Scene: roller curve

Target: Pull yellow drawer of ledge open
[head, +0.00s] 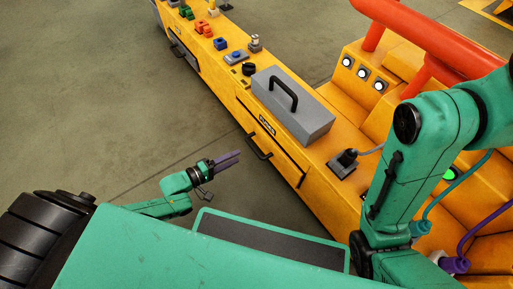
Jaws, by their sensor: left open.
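The yellow ledge (325,205) runs from the top left to the lower right in the head view. The yellow drawer (280,152) is set in its front face and looks closed. A black bar handle (257,148) stands out from the drawer's front. My left gripper (230,157) is open and empty. Its purple fingers point right toward the handle, with a small gap in the picture; I cannot tell whether they are level with it. My right arm rises at the right, but its gripper is not in view.
A grey box (306,121) with a black handle stands on the ledge above the drawer. A second black handle (176,51) is farther along the front. Small coloured knobs (221,43) line the top. Orange pipes (429,33) stand at the upper right. The floor (110,110) left of the ledge is clear.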

